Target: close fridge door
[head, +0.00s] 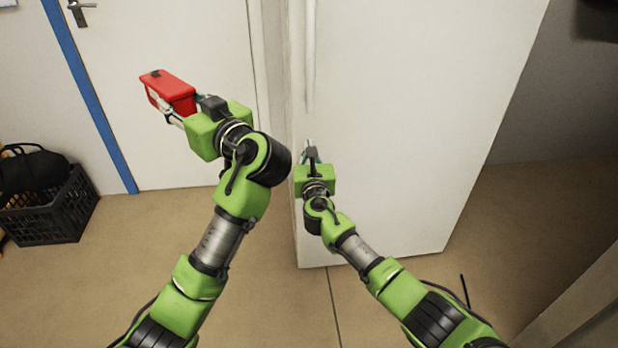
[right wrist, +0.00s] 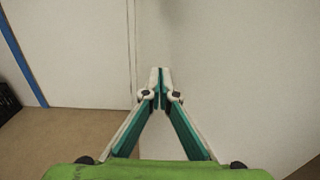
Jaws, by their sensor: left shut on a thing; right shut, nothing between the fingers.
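The white fridge door (head: 420,100) stands upright in front of me in the head view, with a long vertical handle (head: 310,55) near its left edge. The door looks flush with the fridge body, but I cannot tell if a small gap is left. My right gripper (head: 308,146) is shut and empty in front of the door's left part, below the handle. In the right wrist view the white surface (right wrist: 230,80) fills the space past the fingertips; contact is unclear. My left gripper (head: 178,108) is shut on a red box (head: 172,88), held up left of the fridge.
A white room door (head: 160,50) with a blue frame strip (head: 90,95) is behind, left of the fridge. A black crate (head: 48,218) with a dark bag (head: 32,170) stands on the floor at far left. Brown floor (head: 550,220) is clear right of the fridge.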

